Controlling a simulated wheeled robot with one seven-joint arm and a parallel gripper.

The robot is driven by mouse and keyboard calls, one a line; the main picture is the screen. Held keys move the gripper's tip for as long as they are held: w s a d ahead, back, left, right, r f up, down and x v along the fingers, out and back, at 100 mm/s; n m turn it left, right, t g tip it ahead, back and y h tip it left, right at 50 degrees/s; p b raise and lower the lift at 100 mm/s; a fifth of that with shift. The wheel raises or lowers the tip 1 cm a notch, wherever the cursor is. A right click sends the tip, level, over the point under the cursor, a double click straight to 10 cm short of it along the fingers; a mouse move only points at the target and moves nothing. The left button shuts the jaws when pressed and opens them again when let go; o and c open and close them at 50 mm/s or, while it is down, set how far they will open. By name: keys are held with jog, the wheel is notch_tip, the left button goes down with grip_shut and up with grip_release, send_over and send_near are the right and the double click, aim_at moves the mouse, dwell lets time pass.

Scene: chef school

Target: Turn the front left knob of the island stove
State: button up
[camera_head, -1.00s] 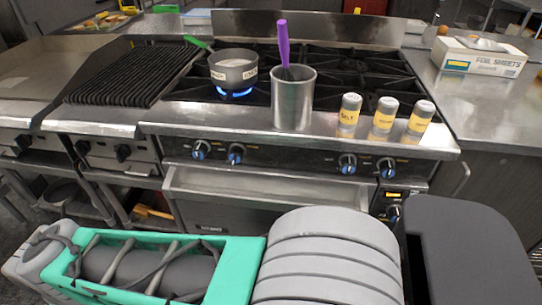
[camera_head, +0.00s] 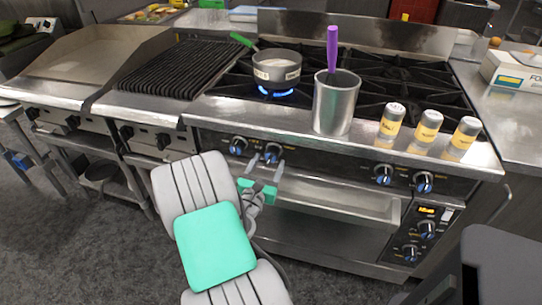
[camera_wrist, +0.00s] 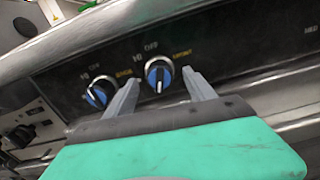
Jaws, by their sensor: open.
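The island stove (camera_head: 290,140) has a dark front panel with two blue-and-black knobs on its left part. The leftmost knob (camera_head: 237,146) also shows in the wrist view (camera_wrist: 98,93). The second knob (camera_head: 272,153) is to its right and also shows in the wrist view (camera_wrist: 159,75). My gripper (camera_head: 266,166) is open in front of the panel. In the wrist view its fingertips (camera_wrist: 159,79) lie on either side of the second knob, with the leftmost knob outside the left finger. I cannot tell whether the fingers touch the knob. Small labels beside the knobs are blurred.
A pot (camera_head: 277,70) sits over a lit blue flame. A metal container (camera_head: 336,105) with a purple-handled utensil and several shakers (camera_head: 427,128) stand along the stove's front ledge. More knobs (camera_head: 384,174) are further right. The oven handle shelf (camera_head: 330,195) juts out below the panel.

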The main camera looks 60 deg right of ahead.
aim_at(270, 158)
jog(key=d, duration=0.4)
jog(key=shift+w+d, duration=0.15)
jog(key=shift+w, duration=0.2)
jog(key=shift+c, duration=0.4)
jog(key=c, duration=1.2)
jog(key=shift+a, duration=0.2)
jog(key=shift+c, duration=0.4)
jog(key=shift+d, duration=0.1)
